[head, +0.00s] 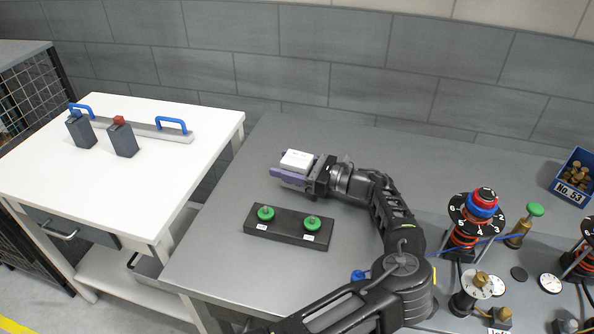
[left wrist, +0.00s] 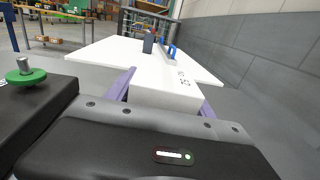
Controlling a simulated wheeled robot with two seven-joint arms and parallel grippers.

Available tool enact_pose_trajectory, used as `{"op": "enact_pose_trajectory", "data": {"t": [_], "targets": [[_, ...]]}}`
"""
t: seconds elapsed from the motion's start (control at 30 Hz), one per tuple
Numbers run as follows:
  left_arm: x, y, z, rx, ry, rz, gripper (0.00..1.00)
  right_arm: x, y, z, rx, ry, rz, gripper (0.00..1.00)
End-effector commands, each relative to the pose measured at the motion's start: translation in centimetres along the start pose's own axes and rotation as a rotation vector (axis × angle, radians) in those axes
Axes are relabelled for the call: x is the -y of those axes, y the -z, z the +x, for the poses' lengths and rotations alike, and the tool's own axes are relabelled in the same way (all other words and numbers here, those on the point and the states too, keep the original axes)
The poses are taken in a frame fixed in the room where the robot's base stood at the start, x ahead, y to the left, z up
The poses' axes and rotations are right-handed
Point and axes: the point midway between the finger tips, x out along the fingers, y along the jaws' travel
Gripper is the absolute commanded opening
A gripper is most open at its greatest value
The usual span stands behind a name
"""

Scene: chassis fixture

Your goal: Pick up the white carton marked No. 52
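The white carton (head: 297,160) is between the purple fingers of my left gripper (head: 295,171), near the back left of the grey bench. In the left wrist view the carton (left wrist: 165,97) fills the space between the two fingers, and my left gripper (left wrist: 165,98) appears shut on it. I cannot tell whether the carton touches the bench. My right gripper is not in view.
A dark block with green knobs (head: 289,226) lies in front of the gripper. A white table (head: 60,150) with grey blocks and a blue-handled bar stands left. Dial posts (head: 476,212) and a blue bin (head: 574,176) are right. The bench behind the gripper is clear.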

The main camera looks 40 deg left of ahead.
Motion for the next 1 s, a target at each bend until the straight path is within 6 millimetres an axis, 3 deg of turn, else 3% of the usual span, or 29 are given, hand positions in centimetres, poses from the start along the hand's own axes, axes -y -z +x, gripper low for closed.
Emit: {"op": "enact_pose_trajectory", "data": {"t": [0.7,1.0], "targets": [[0.0,0.0,0.0,0.0,0.0,0.0,0.01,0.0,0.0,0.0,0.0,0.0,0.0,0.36],[0.02,-0.14,0.0,0.001,0.0,-0.001,0.0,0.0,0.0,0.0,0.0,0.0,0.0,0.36]]}}
